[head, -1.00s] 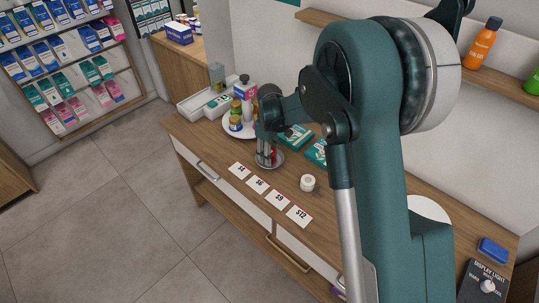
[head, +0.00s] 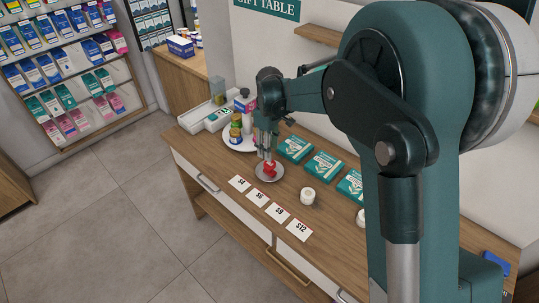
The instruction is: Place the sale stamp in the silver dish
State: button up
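A small red object, which looks like the sale stamp (head: 270,169), is at the round silver dish (head: 270,178) on the wooden counter. It appears to stand inside the dish's rim. My gripper (head: 265,157) points down just above the dish, with its fingertips at or slightly above the top of the red stamp. The fingers are small and partly overlap in this view. I cannot tell whether they touch the stamp or how far apart they are.
A white round tray (head: 237,146) with bottles and jars stands behind and left of my gripper. Teal boxes (head: 323,166) lie along the back. A white jar (head: 307,196) stands right of the dish. Price cards (head: 257,198) line the front. Bare counter lies between.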

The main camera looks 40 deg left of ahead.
jog(key=shift+r, duration=0.45)
dwell(0.7)
jog(key=w+d+r+m+t+y, duration=0.1)
jog(key=w+d+r+m, duration=0.1)
jog(key=w+d+r, duration=0.5)
jog(key=d+r+m, duration=0.2)
jog(key=d+r, duration=0.3)
jog(key=d, duration=0.7)
jog(key=d+r+m+t, duration=0.1)
jog(key=d+r+m, duration=0.25)
jog(key=d, duration=0.75)
jog(key=d+r+m+t, duration=0.15)
jog(key=d+r, duration=0.35)
jog(key=d, duration=0.6)
jog(key=s+d+r+m+t, duration=0.1)
jog(key=s+d+m, duration=0.25)
jog(key=d, duration=0.65)
jog(key=s+d+r+m+t, duration=0.15)
jog(key=s+d, duration=0.25)
jog(key=d, duration=0.6)
jog(key=s+d+f+m, duration=0.2)
jog(key=s+d+m, duration=0.1)
jog(key=s+d, duration=0.3)
jog(key=s+d+f+m+t+h, duration=0.1)
jog(key=s+d+f+m, duration=0.1)
jog(key=s+d, duration=0.3)
jog(key=d, duration=0.3)
jog(key=shift+s+d+f+m, duration=0.3)
jog(key=shift+s+m, duration=0.05)
jog(key=shift+m, duration=0.05)
